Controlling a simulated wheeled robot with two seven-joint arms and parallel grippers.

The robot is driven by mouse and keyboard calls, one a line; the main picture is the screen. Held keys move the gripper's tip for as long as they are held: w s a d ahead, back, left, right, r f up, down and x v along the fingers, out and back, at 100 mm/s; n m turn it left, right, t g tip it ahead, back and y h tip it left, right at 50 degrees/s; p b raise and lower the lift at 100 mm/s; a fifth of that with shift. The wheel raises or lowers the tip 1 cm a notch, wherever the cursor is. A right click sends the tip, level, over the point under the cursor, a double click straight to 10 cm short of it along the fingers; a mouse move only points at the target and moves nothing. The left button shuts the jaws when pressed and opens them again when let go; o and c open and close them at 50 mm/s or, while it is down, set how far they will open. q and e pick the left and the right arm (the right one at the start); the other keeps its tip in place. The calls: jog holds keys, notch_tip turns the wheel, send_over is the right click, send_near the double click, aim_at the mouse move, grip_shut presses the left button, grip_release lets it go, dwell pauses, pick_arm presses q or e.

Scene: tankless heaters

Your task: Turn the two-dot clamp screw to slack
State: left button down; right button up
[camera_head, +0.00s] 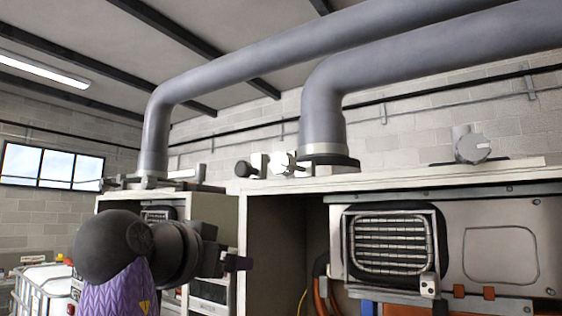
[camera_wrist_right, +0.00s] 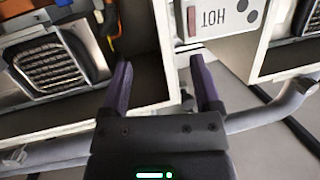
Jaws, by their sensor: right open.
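In the head view, a white faceted knob (camera_head: 283,162) and a black knob (camera_head: 243,169) sit on the cabinet top beside the foot of the large grey duct (camera_head: 323,110). A round grey knob (camera_head: 474,148) stands further right on the same top. Dot marks are too small to read, so I cannot tell which is the two-dot clamp screw. My right gripper (camera_head: 238,262) is below and left of these knobs, in front of the cabinets, apart from them. In the right wrist view, its purple fingers (camera_wrist_right: 162,82) are spread and empty. My left gripper is not in view.
The cabinet's top edge (camera_head: 430,179) lies above my right gripper. An open bay (camera_head: 283,245) and a grilled unit (camera_head: 392,245) are to its right. The wrist view shows an inverted HOT panel (camera_wrist_right: 215,15) and a grey pipe (camera_wrist_right: 270,113). A white tank stands at far left (camera_head: 40,285).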

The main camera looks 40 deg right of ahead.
aim_at(280, 162)
jog(key=s+a+r+m+g+h, duration=0.1)
jog(key=s+a+r+m+h, duration=0.25)
jog(key=s+r, duration=0.75)
jog(key=shift+m, duration=0.35)
jog(key=x, duration=0.3)
jog(key=r+p+x, duration=0.1)
jog(key=x, duration=0.3)
jog(key=w+r+p+x, duration=0.1)
jog(key=x, duration=0.3)
jog(key=shift+r, duration=0.2)
jog(key=shift+w+d+f, duration=0.1)
jog(key=shift+w, duration=0.1)
jog(key=shift+c, duration=0.3)
grip_shut()
